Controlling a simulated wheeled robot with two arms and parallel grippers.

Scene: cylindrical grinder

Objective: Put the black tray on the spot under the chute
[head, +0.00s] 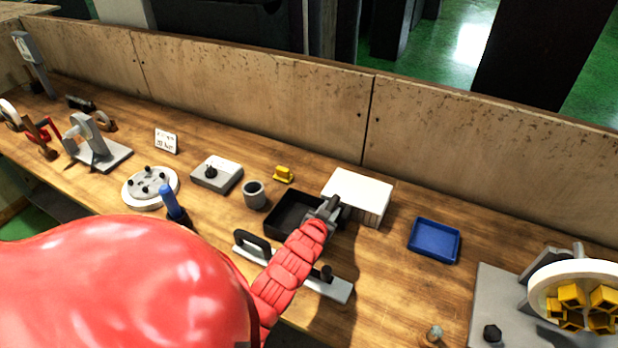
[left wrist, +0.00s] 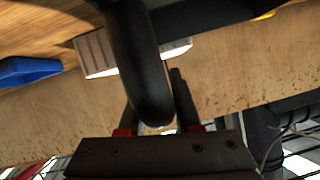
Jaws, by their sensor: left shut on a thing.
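The black tray (head: 290,212) is in the middle of the wooden bench in the head view, with its open top facing up. My left gripper (head: 328,208) is at the tray's right side, shut on it. In the left wrist view, a dark rounded part (left wrist: 145,70) lies between my left gripper's fingers (left wrist: 157,112), and a black surface of the tray (left wrist: 220,14) shows at the top. I cannot tell whether the tray touches the bench. I cannot make out a chute or a marked spot under one. My right gripper is not in view.
A white ribbed block (head: 357,195) stands close right of the tray, with a blue tray (head: 434,240) beyond. A grey cup (head: 254,195) is close left. A black-handled bar tool (head: 335,288) lies in front. A wheel with yellow blocks (head: 580,295) is at right. A wall (head: 250,95) runs behind.

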